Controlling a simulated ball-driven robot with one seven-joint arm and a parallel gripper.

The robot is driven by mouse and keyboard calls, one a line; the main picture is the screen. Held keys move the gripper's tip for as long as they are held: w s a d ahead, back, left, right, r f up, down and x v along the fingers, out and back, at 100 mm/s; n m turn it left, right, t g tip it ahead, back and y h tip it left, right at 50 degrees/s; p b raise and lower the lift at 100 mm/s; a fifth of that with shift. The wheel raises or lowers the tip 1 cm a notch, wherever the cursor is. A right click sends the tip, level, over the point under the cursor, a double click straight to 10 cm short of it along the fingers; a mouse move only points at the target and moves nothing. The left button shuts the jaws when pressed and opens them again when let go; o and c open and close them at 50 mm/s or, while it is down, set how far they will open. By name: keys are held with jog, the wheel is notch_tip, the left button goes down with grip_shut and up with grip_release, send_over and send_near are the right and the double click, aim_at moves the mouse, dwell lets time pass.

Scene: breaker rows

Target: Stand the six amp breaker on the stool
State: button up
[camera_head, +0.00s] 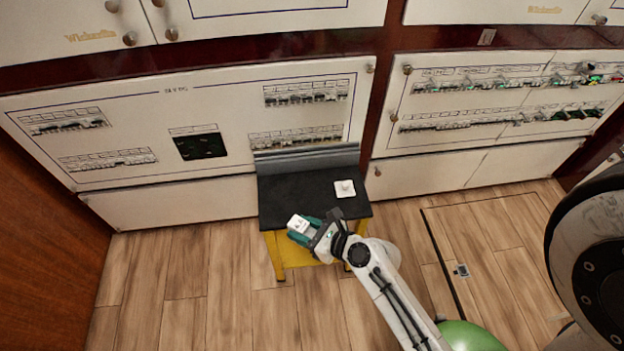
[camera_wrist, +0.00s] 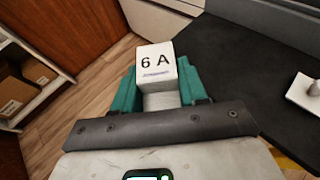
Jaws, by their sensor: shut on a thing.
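The six amp breaker (camera_wrist: 155,62) is a white block marked "6 A", with the label facing the wrist camera. My gripper (camera_wrist: 158,88) has teal fingers and is shut on it. In the head view the breaker (camera_head: 299,224) is in my gripper (camera_head: 305,231) at the front left edge of the stool. The stool (camera_head: 297,194) has a black top and yellow legs. In the wrist view its black top (camera_wrist: 235,75) lies to the right of the breaker. I cannot tell the height of the breaker over the top.
A white square piece with a knob (camera_head: 344,188) sits on the stool's right side. The rest of its top is clear. A cabinet wall with breaker rows (camera_head: 305,92) stands behind. A shelf with boxes (camera_wrist: 18,90) is at the left in the wrist view.

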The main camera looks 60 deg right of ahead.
jog(key=d+r+p, duration=0.6)
jog(key=d+r, duration=0.1)
jog(key=r, duration=0.2)
jog(key=b, duration=0.6)
send_over(283, 201)
jog(key=shift+m+h, duration=0.4)
jog(key=shift+d+f, duration=0.1)
jog(key=shift+f, duration=6.2)
jog(key=shift+f, duration=0.15)
jog(key=o, duration=1.2)
